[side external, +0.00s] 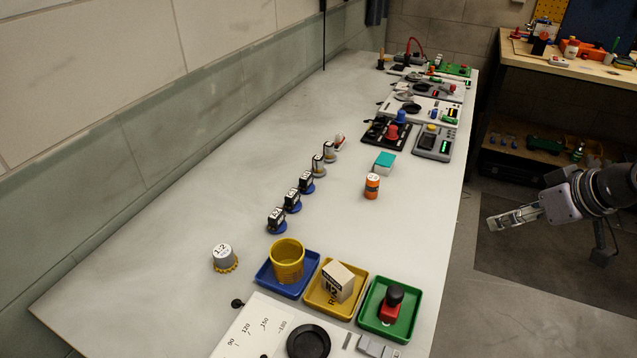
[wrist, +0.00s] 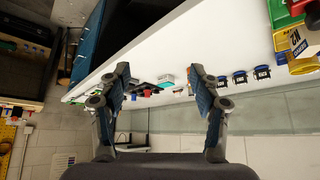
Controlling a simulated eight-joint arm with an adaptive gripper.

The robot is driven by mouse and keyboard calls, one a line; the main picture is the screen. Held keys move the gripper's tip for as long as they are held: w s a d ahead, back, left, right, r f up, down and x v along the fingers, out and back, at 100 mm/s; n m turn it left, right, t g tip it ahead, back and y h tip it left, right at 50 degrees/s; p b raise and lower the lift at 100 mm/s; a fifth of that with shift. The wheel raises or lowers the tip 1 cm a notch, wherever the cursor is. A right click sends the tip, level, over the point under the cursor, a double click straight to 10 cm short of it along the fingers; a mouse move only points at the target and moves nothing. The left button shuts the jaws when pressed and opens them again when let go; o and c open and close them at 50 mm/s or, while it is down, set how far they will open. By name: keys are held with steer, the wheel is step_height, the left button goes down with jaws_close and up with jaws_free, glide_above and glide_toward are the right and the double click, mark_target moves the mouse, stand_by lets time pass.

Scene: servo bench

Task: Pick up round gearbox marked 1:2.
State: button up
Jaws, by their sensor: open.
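The round gearbox marked 1:2 (side external: 223,257) stands on the white bench at the near left in the side external view. It is a grey cylinder with a yellow toothed base and a 1:2 label on its top. My gripper (side external: 491,224) is off the bench's right side, far from the gearbox. In the wrist view my gripper (wrist: 163,82) has its two fingers wide apart with nothing between them. I cannot make out the gearbox in the wrist view.
A blue tray (side external: 262,281) with a yellow cup (side external: 287,261) stands just right of the gearbox. Yellow (side external: 318,307) and green (side external: 407,336) trays follow. Several blue-based motors (side external: 277,222) form a row behind. An orange cylinder (side external: 372,188) stands mid-bench. The bench left of the motors is clear.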

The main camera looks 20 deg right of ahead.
steer(key=w+a+r+g, duration=0.1)
steer(key=w+a+r, duration=0.6)
steer(key=w+a, duration=0.25)
steer(key=m+g+h, duration=0.1)
steer(key=m, duration=0.1)
glide_above(222, 251)
steer(key=s+a, duration=0.2)
steer(key=s, duration=0.2)
step_height(222, 251, down, 10)
steer(key=x, duration=0.4)
steer(key=shift+d+f, duration=0.3)
steer(key=shift+f, duration=0.05)
steer(key=shift+d+x, duration=0.2)
steer(key=shift+x, duration=1.15)
steer(key=shift+d+x, duration=0.2)
steer(key=shift+x, duration=1.15)
steer(key=c, duration=1.3)
